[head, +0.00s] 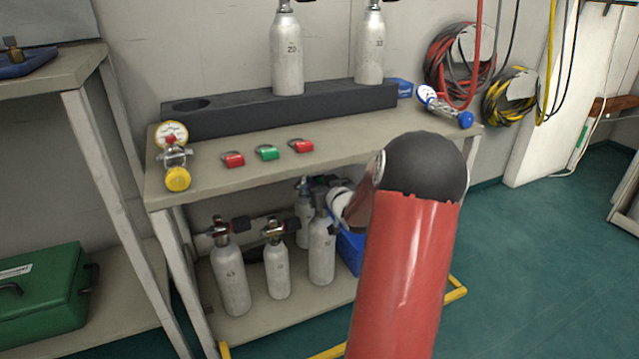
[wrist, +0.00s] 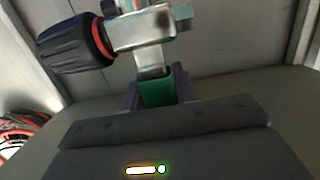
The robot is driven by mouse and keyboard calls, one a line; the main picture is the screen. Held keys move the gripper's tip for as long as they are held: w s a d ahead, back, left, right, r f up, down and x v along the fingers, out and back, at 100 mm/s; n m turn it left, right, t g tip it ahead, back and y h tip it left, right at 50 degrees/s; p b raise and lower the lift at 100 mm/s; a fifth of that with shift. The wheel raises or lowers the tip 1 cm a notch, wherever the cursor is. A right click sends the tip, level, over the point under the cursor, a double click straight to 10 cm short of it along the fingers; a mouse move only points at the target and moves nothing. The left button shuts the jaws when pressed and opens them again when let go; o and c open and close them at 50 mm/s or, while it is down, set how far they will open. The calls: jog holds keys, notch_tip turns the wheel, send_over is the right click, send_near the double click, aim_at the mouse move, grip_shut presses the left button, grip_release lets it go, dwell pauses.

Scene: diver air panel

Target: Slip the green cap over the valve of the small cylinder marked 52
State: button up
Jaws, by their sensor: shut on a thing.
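In the wrist view, my gripper (wrist: 158,98) is shut on a green cap (wrist: 158,88), its fingers on either side. A metal valve (wrist: 145,30) with a black, red-ringed knob (wrist: 75,45) is right beyond the cap; I cannot tell whether they touch. In the head view, small cylinders stand on the lower shelf: one at left (head: 231,280), one in the middle (head: 277,272), one at right (head: 321,255) and one behind (head: 303,222). Their marks are too small to read surely. My gripper is among their valves, partly hidden by my arm.
The bench top (head: 380,135) above limits height over the lower shelf. It holds red caps (head: 232,160), another green cap (head: 267,153), a regulator (head: 176,160) and a dark rack (head: 330,102) with two cylinders. A blue bin (head: 351,248) stands right of the small cylinders.

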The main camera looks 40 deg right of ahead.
jog(key=shift+f+b, duration=0.45)
jog(key=shift+f, duration=0.65)
dwell(0.9)
jog(key=o, duration=1)
jog(key=p+v, duration=0.1)
jog(key=v, duration=0.6)
jog(key=shift+s+a, duration=0.15)
jog(key=shift+s, duration=0.2)
